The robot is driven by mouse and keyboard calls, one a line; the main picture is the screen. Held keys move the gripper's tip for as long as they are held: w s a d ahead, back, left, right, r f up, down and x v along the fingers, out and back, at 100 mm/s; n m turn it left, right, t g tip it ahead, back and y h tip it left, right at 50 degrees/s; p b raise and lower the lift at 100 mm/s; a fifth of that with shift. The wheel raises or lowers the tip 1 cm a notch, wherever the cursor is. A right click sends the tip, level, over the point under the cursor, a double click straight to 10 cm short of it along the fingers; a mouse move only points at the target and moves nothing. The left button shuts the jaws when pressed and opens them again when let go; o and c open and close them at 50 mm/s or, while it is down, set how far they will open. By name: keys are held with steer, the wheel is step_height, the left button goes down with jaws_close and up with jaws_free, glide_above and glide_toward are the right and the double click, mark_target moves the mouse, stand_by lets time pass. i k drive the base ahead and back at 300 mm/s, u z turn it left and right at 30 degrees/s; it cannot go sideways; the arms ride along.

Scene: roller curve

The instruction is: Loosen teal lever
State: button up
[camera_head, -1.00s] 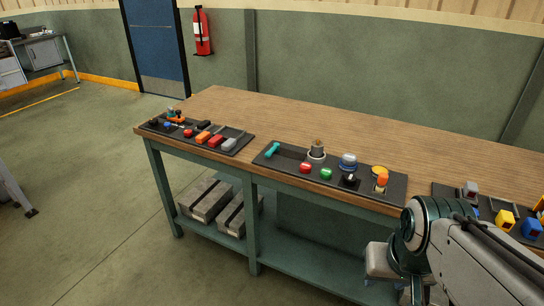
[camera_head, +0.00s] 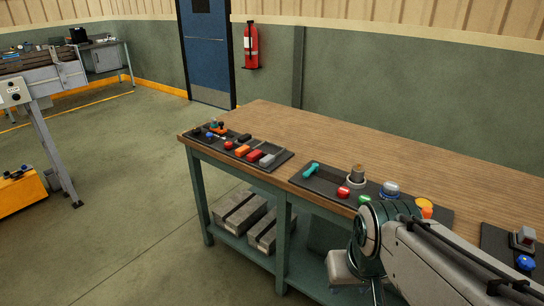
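The teal lever (camera_head: 311,169) sits at the left end of the middle dark panel (camera_head: 322,184) on the wooden workbench. It stands out as a short teal handle, tilted, with nothing touching it. My arm reaches in from the lower right, in front of the bench, and covers part of the panel's right side. My gripper is not clearly visible; its fingers do not show, and the arm's end lies to the right of and below the lever.
The workbench (camera_head: 400,165) has a left panel (camera_head: 285,158) with red and orange controls and a right panel (camera_head: 495,240). Red (camera_head: 344,192) and green buttons sit near the lever. Grey blocks (camera_head: 240,211) lie on the lower shelf. Floor left of the bench is clear up to a conveyor stand (camera_head: 50,150).

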mark_target(314, 168)
steer(key=u, duration=0.05)
steer(key=i, duration=1.25)
steer(key=z, duration=0.65)
